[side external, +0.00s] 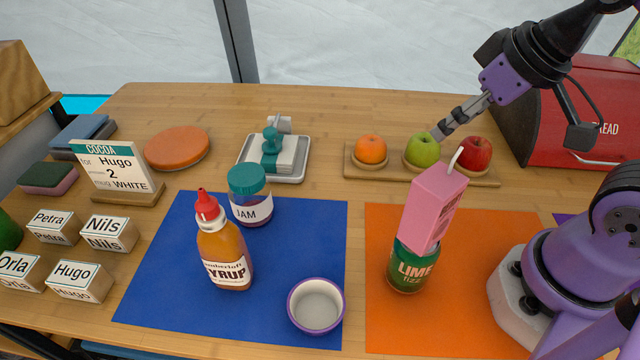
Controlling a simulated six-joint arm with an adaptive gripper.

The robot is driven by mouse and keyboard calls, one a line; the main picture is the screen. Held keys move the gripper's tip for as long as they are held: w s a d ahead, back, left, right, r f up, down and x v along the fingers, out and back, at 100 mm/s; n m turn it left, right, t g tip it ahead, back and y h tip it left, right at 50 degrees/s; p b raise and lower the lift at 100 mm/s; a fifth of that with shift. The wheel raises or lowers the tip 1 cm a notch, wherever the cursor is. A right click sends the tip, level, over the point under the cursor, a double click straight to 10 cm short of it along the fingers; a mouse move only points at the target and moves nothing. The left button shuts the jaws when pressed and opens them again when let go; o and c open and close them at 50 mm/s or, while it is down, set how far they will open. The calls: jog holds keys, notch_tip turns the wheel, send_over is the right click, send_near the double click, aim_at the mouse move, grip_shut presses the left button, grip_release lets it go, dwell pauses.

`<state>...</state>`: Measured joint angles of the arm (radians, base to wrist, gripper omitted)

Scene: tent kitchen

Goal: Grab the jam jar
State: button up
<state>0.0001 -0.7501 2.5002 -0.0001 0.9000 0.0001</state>
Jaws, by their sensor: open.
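The jam jar (249,196) has a teal lid and a white label reading JAM. It stands upright near the back edge of the blue mat (310,240), just behind the syrup bottle (225,250), which hides part of its lower left side. My gripper (441,132) is open and empty at the upper right, close to the green apple (422,152). It is well to the right of the jar. I cannot tell whether it touches the apple.
A purple-rimmed bowl (316,306) sits on the blue mat. A pink carton (433,205) rests tilted on a lime can (408,266) on the orange mat (460,300). An orange (370,149) and red apple (475,153) share the board. A tray (301,172) lies behind the jar.

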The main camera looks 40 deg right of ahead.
jog(key=shift+o, duration=0.4)
jog(key=o, duration=0.5)
